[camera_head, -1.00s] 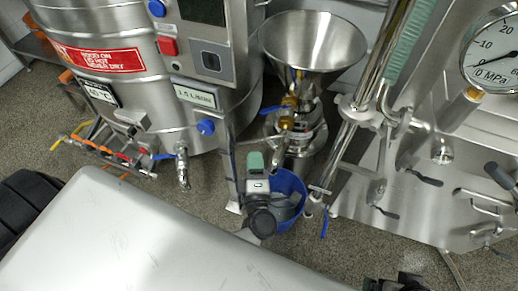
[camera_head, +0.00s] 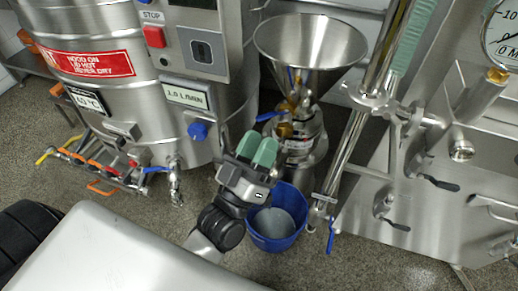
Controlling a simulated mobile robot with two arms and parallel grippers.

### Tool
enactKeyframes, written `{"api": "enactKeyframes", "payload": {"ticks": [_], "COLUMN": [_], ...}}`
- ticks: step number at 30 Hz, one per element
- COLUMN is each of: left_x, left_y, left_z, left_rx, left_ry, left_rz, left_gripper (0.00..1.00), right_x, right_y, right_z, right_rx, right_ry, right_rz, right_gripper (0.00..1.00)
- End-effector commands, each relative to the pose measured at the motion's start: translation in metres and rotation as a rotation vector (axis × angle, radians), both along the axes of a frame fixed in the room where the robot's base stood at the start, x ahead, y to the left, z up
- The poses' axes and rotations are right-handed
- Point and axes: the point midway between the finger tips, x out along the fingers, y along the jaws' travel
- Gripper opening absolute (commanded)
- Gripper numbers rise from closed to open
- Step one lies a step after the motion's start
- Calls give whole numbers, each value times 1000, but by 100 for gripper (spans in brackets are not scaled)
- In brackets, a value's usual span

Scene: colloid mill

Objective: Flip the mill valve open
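The colloid mill stands right of the large steel tank, with a wide steel hopper (camera_head: 310,42) on top. On its left side is a brass valve (camera_head: 285,129) with a blue lever handle (camera_head: 271,115) pointing left, roughly level. My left gripper (camera_head: 257,150) has two green finger pads with a narrow gap between them, and nothing shows in it. In the picture it is just below and left of the valve and apart from the blue lever. My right gripper is not in view.
A blue bucket (camera_head: 293,236) stands on the floor below the mill. The steel tank (camera_head: 160,95) with a blue knob (camera_head: 198,131) is close on the left. A steel pipe (camera_head: 352,150) and a panel with black-handled valves (camera_head: 440,184) stand on the right.

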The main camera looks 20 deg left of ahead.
Motion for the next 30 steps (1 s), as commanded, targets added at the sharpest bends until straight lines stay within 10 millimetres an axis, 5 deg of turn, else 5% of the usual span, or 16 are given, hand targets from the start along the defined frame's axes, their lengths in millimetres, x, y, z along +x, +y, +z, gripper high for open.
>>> {"api": "enactKeyframes", "payload": {"ticks": [11, 16, 24, 30], "left_x": [-1, 14, 82, 122], "left_y": [0, 5, 35, 52], "left_z": [2, -10, -81, -140], "left_rx": [22, -73, -561, -923], "left_ry": [-4, 36, 237, 379], "left_rz": [5, -10, -41, -25], "left_gripper": [36, 36, 36, 36], "right_x": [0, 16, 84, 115], "right_y": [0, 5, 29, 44], "right_z": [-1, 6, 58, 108], "right_rx": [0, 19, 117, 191], "right_ry": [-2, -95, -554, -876], "right_rz": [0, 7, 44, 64], "right_gripper": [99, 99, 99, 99]}}
